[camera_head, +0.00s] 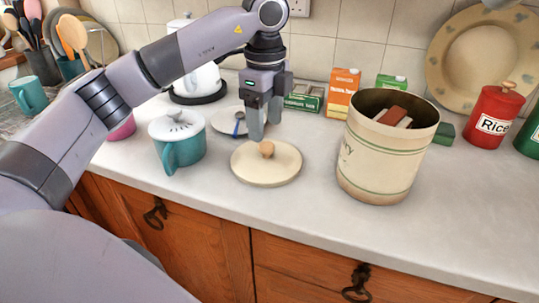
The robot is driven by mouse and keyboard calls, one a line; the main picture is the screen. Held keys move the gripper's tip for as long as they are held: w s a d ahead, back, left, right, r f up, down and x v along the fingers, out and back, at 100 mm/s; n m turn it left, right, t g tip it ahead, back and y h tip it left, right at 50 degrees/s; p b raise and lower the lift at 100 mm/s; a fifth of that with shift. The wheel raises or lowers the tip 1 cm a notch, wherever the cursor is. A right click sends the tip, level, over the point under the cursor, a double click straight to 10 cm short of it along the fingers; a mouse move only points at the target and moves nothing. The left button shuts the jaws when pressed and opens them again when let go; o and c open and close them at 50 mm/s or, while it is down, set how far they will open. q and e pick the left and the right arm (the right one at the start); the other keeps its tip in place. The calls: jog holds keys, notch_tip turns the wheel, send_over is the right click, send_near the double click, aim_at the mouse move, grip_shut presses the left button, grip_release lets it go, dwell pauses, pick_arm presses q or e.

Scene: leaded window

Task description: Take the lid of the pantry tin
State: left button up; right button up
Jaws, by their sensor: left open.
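The pantry tin (380,165) is a cream can with green bands, standing open on the counter right of centre, with brown and pale blocks inside. A round cream lid (250,173) with a small wooden knob (267,149) lies flat on the counter to the left of the tin. My left gripper (265,131) is open and empty, pointing down just above and behind the knob; I cannot tell whether it touches the lid. My right gripper is not in view.
A teal mug (181,152) with a white cover stands left of the lid. A saucer with a blue spoon (238,124) lies behind. Cartons (341,94) stand behind the tin. A red rice canister (492,117) is at right. The front counter is clear.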

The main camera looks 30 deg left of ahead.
aim_at(267, 145)
pick_arm(q)
notch_tip(267, 145, down, 5)
jog(key=shift+s+d, duration=0.1)
jog(key=shift+d, duration=0.05)
jog(key=c, duration=1.1)
jog(key=shift+c, duration=0.2)
jog(key=shift+r, duration=0.2)
notch_tip(267, 145, up, 8)
jog(key=shift+f+p, duration=0.25)
jog(key=shift+p, duration=0.05)
notch_tip(267, 145, up, 12)
jog(key=p, duration=0.3)
jog(key=shift+r+p, duration=0.15)
jog(key=shift+p, duration=0.2)
